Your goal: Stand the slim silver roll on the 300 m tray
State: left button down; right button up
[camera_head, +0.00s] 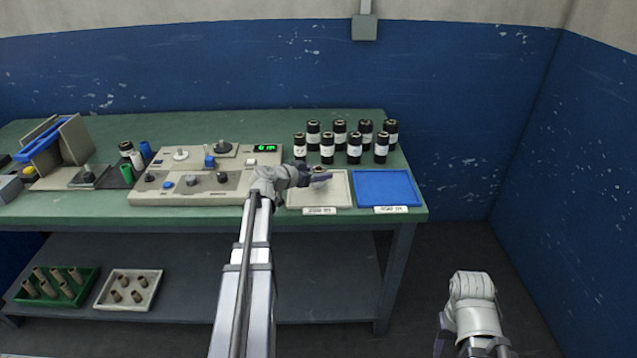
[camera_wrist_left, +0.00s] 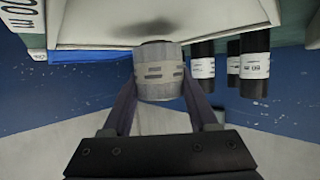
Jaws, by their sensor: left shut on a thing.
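My left gripper (camera_head: 321,178) is over the off-white tray (camera_head: 342,200) at the table's front right. In the left wrist view its two fingers (camera_wrist_left: 160,92) are shut on a pale silver-grey roll (camera_wrist_left: 162,75) with dark dashes around its side. The roll looks upright; its dark end is close to the tray surface, with a shadow there. I cannot tell whether it touches. In the head view the roll is mostly hidden by the gripper. The tray's front label (camera_head: 319,211) is too small to read. My right gripper (camera_head: 440,335) hangs low at the right, its jaw opening unclear.
Several black rolls with white labels (camera_head: 327,145) stand just behind the off-white tray. A blue tray (camera_head: 387,186) is empty to its right. A beige machine (camera_head: 190,185) with a green display stands to the left. Trays of small cores (camera_head: 128,290) lie on the lower shelf.

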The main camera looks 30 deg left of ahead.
pick_arm(q)
jog(key=shift+f, duration=0.6)
pick_arm(e)
jog(key=shift+f, duration=0.6)
pick_arm(q)
jog(key=shift+f, duration=0.1)
jog(key=shift+f+b, duration=0.15)
jog(key=shift+b, duration=0.2)
jog(key=shift+c, duration=0.9)
grip_release()
pick_arm(e)
jog(key=shift+f, duration=0.15)
pick_arm(q)
jog(key=shift+r+p, duration=0.3)
jog(key=p+v, duration=0.4)
jog(key=v, duration=0.8)
jog(key=shift+f, duration=0.1)
pick_arm(e)
notch_tip(320, 180, up, 5)
jog(key=shift+f, duration=0.1)
